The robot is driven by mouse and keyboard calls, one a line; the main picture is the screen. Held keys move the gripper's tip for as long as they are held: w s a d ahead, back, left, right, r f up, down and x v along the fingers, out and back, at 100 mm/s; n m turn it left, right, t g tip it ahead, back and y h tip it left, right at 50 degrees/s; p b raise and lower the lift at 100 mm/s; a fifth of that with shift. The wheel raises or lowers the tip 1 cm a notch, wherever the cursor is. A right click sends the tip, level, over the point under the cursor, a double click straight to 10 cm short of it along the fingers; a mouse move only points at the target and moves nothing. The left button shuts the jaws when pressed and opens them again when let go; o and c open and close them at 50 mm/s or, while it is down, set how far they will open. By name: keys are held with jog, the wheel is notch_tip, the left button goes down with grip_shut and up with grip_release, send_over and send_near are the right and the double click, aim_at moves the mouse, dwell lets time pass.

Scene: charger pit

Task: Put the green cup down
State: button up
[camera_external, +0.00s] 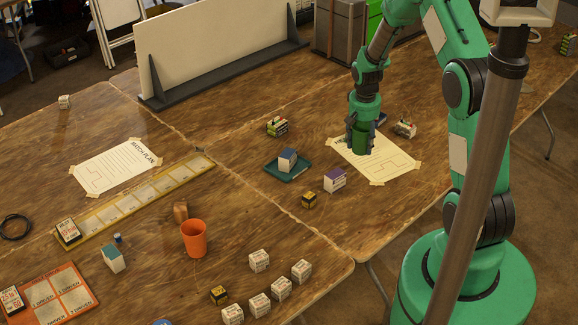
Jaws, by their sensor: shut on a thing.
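My gripper (360,148) points down at the right table, over the left part of a taped paper sheet (389,164). It is shut on the green cup (361,136), which shows between the dark fingers. The fingers hide part of the cup. I cannot tell whether the cup's base touches the sheet or is just above it.
A teal tray (272,171) holding a blue-and-white box (287,159) is left of my gripper. A purple-topped box (335,180) and a yellow block (309,200) stand in front. Small items lie behind. An orange cup (194,238) stands farther left. The sheet's right half is clear.

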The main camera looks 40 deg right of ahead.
notch_tip(320, 180, up, 2)
send_over(332, 150)
jog(key=shift+s+a+n, duration=0.15)
jog(key=shift+a+n, duration=0.15)
jog(key=shift+f+b, duration=0.4)
jog(key=shift+f, duration=2.7)
jog(key=shift+f+b, duration=0.35)
jog(key=shift+f, duration=1.5)
jog(key=shift+f, duration=0.2)
jog(key=o, duration=1.2)
jog(key=shift+c, duration=0.2)
jog(key=shift+r, duration=0.15)
